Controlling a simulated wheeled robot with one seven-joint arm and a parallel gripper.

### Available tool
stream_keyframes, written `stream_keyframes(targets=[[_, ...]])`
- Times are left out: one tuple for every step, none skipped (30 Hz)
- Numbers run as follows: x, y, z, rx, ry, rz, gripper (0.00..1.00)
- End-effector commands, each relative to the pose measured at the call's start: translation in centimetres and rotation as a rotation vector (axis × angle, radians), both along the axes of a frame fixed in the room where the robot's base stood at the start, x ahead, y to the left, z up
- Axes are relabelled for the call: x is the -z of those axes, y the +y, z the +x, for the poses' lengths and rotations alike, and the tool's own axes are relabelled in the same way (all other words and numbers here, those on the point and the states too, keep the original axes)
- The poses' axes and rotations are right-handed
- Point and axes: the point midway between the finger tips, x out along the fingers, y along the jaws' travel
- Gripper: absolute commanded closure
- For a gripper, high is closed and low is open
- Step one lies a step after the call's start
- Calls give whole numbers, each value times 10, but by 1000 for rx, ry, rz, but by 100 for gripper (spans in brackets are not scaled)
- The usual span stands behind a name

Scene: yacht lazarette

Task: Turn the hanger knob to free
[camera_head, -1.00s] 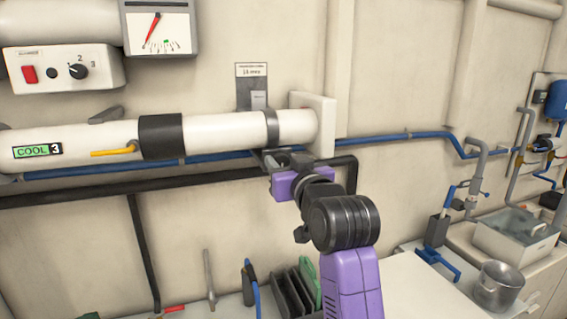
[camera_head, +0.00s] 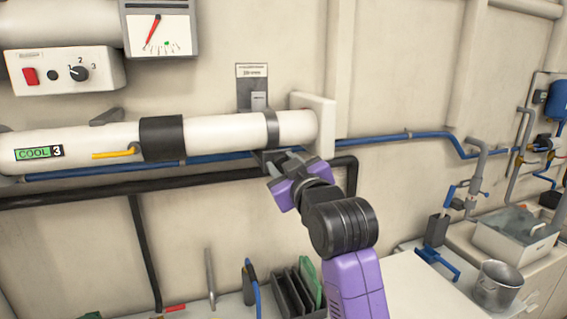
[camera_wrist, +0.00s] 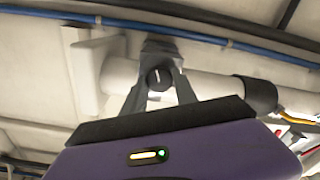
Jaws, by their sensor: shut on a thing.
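The hanger knob (camera_wrist: 159,78) is small, round and dark with a white line on its face. In the wrist view it sits between the two grey fingertips of my gripper (camera_wrist: 158,84), which is shut on it. The white line stands close to upright in that view. In the head view my gripper (camera_head: 279,163) is tilted, with its fingers under the white pipe (camera_head: 218,133), just below the grey hanger band (camera_head: 272,129). The knob is hidden there by the fingers.
A blue pipe (camera_head: 385,139) and a black pipe (camera_head: 85,193) run close by along the wall. A gauge (camera_head: 160,32) and a switch box (camera_head: 63,72) are above left. A rack (camera_head: 295,290) stands below.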

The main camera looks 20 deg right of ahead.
Motion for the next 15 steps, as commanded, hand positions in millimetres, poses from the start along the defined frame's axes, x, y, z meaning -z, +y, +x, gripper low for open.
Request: stream_keyframes(targets=[[0,-1,0,1,2,-46,100],[0,0,0,1,2,-75,100],[0,-1,0,2,1,-113,100],[0,0,0,1,2,-142,100],[0,0,0,1,2,-170,100],[0,0,0,1,2,-208,100],[0,0,0,1,2,-237,100],[1,0,0,0,1,-265,100],[1,0,0,0,1,-304,100],[1,0,0,0,1,-331,100],[1,1,0,0,1,-360,100],[1,1,0,0,1,-399,100],[1,0,0,0,1,-427,100],[1,1,0,0,1,-455,100],[1,1,0,0,1,-493,100]])
